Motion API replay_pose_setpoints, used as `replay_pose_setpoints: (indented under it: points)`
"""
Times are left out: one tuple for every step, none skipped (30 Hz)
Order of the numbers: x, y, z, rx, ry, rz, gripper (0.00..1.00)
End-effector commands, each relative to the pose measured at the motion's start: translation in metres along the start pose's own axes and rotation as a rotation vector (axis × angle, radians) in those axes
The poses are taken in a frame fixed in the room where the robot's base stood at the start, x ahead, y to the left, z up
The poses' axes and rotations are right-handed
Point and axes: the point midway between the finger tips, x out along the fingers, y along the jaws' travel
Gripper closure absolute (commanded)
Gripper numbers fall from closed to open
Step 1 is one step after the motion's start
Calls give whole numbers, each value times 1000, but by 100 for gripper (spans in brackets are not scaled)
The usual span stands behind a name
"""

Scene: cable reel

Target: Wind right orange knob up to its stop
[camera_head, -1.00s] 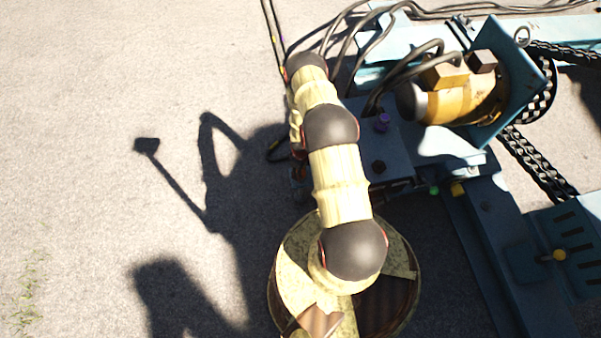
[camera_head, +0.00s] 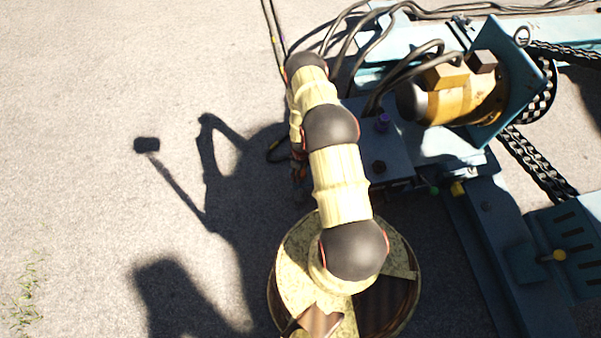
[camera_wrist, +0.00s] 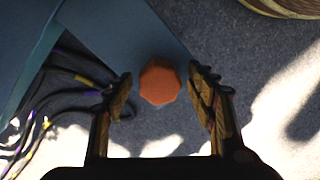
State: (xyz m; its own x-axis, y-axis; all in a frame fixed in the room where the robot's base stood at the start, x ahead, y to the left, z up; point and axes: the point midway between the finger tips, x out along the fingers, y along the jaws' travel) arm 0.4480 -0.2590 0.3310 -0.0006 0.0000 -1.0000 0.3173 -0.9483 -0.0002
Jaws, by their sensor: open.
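The orange knob (camera_wrist: 160,82) is a faceted round cap in the wrist view, near the corner of a blue panel (camera_wrist: 125,35). My gripper (camera_wrist: 165,88) is open, with one finger left of the knob and the other right of it. I cannot tell how far the fingertips reach along the knob's depth. In the head view my arm hides the knob, and the gripper cannot be made out there.
Dark cables (camera_wrist: 60,95) run left of the gripper in the wrist view. In the head view, a blue machine frame (camera_head: 490,230) with a yellow motor (camera_head: 465,100) and chains (camera_head: 535,160) fills the right. Open pavement (camera_head: 90,80) lies on the left.

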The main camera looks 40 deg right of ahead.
Motion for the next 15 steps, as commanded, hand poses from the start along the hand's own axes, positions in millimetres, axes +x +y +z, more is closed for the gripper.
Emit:
replay_pose_setpoints:
  points:
    - [0, 0, 0, 0, 0, 0, 44]
    - [0, 0, 0, 0, 0, 0, 44]
    - [-1, 0, 0, 0, 0, 0, 44]
    - [-1, 0, 0, 0, 0, 0, 44]
    - [-2, 0, 0, 0, 0, 1, 44]
    - [-5, 1, 0, 0, 1, 1, 44]
    - [-7, 1, -1, 0, 1, 1, 44]
    - [-10, 1, -1, 0, 2, 2, 44]
    - [-15, 1, -1, 0, 2, 2, 44]
    - [-19, 1, -1, 0, 1, 2, 44]
    - [-24, 2, -1, 0, 2, 2, 44]
    - [-30, 2, -1, 0, 2, 3, 44]
    - [-36, 2, -2, 0, 3, 3, 44]
    - [-41, 2, -1, 0, 2, 3, 44]
    - [-49, 2, -2, 0, 2, 3, 44]
